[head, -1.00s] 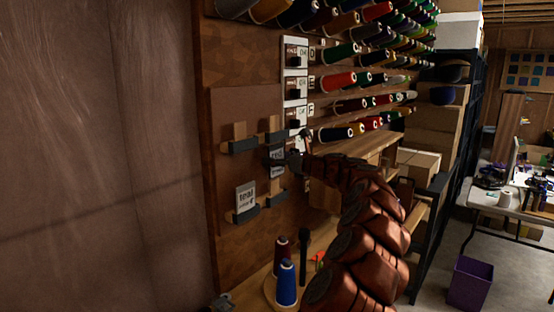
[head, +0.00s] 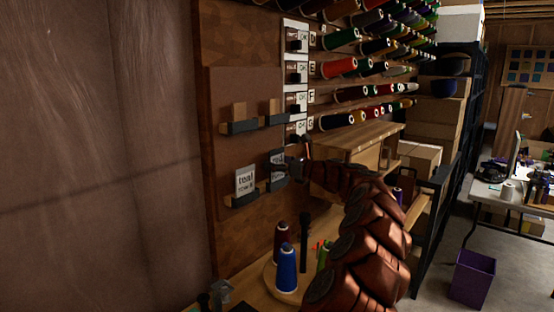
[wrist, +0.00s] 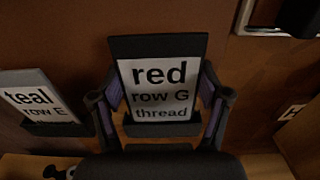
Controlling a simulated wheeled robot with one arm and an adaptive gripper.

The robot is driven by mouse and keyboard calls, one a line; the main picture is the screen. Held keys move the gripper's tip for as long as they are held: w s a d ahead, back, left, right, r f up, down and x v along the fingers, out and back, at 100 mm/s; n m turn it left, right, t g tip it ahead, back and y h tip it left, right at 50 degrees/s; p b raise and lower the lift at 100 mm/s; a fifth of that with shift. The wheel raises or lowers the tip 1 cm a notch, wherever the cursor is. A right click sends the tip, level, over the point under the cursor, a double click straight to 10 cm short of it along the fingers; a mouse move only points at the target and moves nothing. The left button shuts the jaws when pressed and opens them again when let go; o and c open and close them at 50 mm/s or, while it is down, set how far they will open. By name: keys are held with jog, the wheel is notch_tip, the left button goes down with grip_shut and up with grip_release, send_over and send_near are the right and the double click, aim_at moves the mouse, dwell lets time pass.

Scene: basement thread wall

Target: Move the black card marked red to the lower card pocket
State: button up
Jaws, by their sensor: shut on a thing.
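The black card marked red (wrist: 158,48) shows upright in the wrist view, with a white label reading "red row G thread". My gripper (wrist: 161,100) is shut on its two side edges. In the head view, the card (head: 277,160) is at the lower right pocket (head: 277,184), partly hidden by my gripper (head: 290,166). The pocket's dark lip (wrist: 162,129) lies across the card's bottom edge in the wrist view. I cannot tell how deep the card sits in it.
The teal card (head: 245,181) stands in the lower left pocket (head: 242,201), close to the left of my gripper. Two upper pockets (head: 243,127) hold no card. Thread cones, including a blue one (head: 286,270), stand below on a bench. Labelled switches (head: 296,72) are above right.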

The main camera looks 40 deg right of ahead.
jog(key=shift+f, duration=0.45)
jog(key=shift+w+p, duration=0.1)
jog(key=shift+p, duration=0.45)
jog(key=shift+f, duration=0.35)
dwell(0.5)
jog(key=o, duration=0.8)
jog(key=s, duration=0.4)
jog(key=s+d, duration=0.1)
jog(key=s, duration=0.7)
jog(key=shift+d+r, duration=0.25)
jog(key=shift+d, duration=0.1)
